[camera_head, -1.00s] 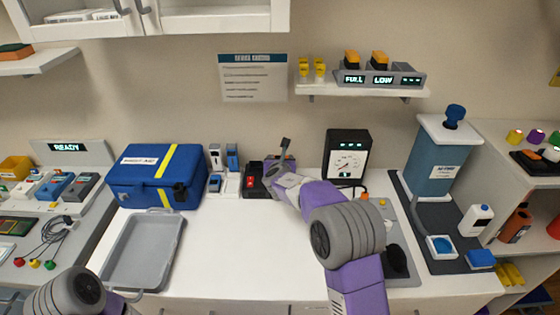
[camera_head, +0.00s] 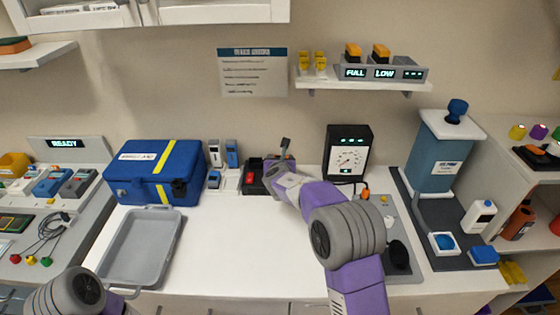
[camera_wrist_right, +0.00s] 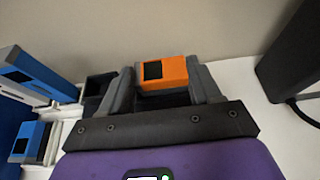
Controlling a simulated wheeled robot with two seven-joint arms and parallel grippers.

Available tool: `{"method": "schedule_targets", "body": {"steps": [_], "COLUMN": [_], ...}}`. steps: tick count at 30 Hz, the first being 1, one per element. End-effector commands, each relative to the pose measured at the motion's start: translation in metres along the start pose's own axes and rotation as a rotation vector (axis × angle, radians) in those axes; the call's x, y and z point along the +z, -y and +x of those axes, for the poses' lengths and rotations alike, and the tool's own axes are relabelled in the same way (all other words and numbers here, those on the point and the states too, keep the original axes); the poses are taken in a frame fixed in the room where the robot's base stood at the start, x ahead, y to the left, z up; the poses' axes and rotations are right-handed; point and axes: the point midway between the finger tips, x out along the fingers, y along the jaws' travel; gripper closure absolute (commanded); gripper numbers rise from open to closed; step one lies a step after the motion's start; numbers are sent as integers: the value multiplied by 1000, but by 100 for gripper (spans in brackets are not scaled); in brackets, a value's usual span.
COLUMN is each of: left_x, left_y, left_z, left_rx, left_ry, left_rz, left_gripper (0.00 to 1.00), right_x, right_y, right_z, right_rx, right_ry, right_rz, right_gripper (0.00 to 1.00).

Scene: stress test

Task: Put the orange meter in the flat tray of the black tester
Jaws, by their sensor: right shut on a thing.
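The orange meter (camera_wrist_right: 164,73), a small box with a dark screen, is between the two grey fingers of my right gripper (camera_wrist_right: 168,86) in the right wrist view. My right gripper is shut on it, with dark surfaces of the black tester (camera_wrist_right: 98,88) just below and to the left. Whether the meter touches the tester I cannot tell. In the head view the black tester (camera_head: 251,178), with a red part at its front, stands at the back of the counter, partly hidden by my right gripper (camera_head: 281,168). My left gripper is out of the head view.
A blue case (camera_head: 155,172) and small blue-and-white devices (camera_head: 231,154) stand left of the tester. A black gauge box (camera_head: 347,154) with a cable stands to its right. A grey tray (camera_head: 142,246) lies at the front left. The middle of the white counter (camera_head: 235,245) is clear.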

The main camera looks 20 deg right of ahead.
Motion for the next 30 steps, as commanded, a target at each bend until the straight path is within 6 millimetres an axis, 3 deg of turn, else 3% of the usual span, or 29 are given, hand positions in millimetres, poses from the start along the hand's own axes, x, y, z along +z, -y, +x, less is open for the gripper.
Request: {"method": "schedule_targets", "body": {"steps": [3, 4, 9, 20, 30], "left_x": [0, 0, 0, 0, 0], "left_y": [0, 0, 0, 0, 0], "left_z": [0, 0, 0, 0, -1], "left_rx": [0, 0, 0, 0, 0], "left_ry": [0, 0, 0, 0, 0], "left_rz": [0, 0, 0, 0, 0], "left_gripper": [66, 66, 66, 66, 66], "right_x": [0, 0, 0, 0, 1], "right_y": [0, 0, 0, 0, -1], "right_z": [0, 0, 0, -4, -52], "right_rx": [0, 0, 0, 1, 3], "right_ry": [1, 1, 0, 0, 0], "right_rz": [0, 0, 0, 0, 0], "right_gripper": [67, 33, 7, 7, 7]}}
